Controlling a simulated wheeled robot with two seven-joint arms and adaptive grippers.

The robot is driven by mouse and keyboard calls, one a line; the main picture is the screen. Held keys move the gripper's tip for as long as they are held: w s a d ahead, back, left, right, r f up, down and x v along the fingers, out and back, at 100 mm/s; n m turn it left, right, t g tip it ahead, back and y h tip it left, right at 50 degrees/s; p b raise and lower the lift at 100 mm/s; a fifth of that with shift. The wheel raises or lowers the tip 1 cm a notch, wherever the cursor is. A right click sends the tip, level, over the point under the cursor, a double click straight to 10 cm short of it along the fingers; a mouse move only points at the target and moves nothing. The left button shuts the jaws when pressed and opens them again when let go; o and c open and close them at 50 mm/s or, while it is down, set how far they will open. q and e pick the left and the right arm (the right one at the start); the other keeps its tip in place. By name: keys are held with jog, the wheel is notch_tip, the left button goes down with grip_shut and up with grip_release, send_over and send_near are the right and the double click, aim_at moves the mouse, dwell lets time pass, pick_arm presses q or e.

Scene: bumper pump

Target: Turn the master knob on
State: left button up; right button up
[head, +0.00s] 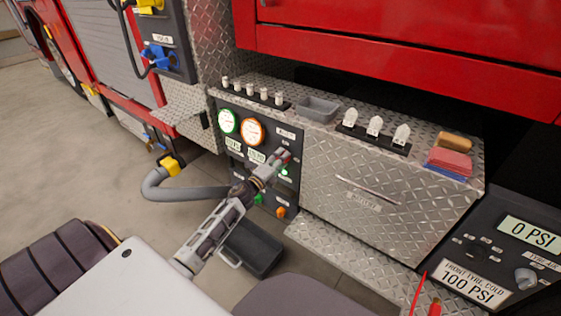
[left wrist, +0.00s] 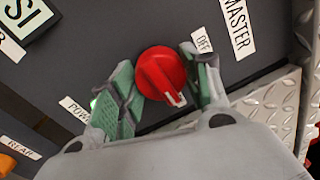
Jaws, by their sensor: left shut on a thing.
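The master knob (left wrist: 160,72) is a round red knob on a dark panel, with a white mark on its lower right side in the left wrist view. A MASTER label (left wrist: 236,27) and an OFF label (left wrist: 203,41) sit above and right of it. My left gripper (left wrist: 165,88) is shut on the knob, one green-padded finger on each side. In the head view my left gripper (head: 279,160) reaches the right part of the gauge panel and mostly hides the knob. A green light (head: 284,172) glows beside it. My right gripper is not in view.
The panel carries two round gauges (head: 240,128), digital readouts, and green and orange knobs (head: 281,212). A grey hose (head: 185,193) curves in from the left. A dark bin (head: 253,248) stands below. The metal bumper top holds several switches, a tray (head: 317,108) and folded cloths (head: 450,161).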

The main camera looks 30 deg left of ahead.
pick_arm(q)
jog(key=shift+d+f, duration=0.1)
jog(key=shift+f, duration=0.05)
dwell(0.3)
jog(key=o, duration=1)
jog(key=shift+s, duration=0.15)
jog(key=shift+s+a+f, duration=0.15)
jog(key=shift+s, duration=1.8)
jog(key=shift+s+a+f, duration=0.1)
jog(key=shift+s+a, duration=0.1)
jog(key=shift+s, duration=1.75)
jog(key=shift+s+a+f, duration=0.15)
jog(key=shift+s, duration=1.8)
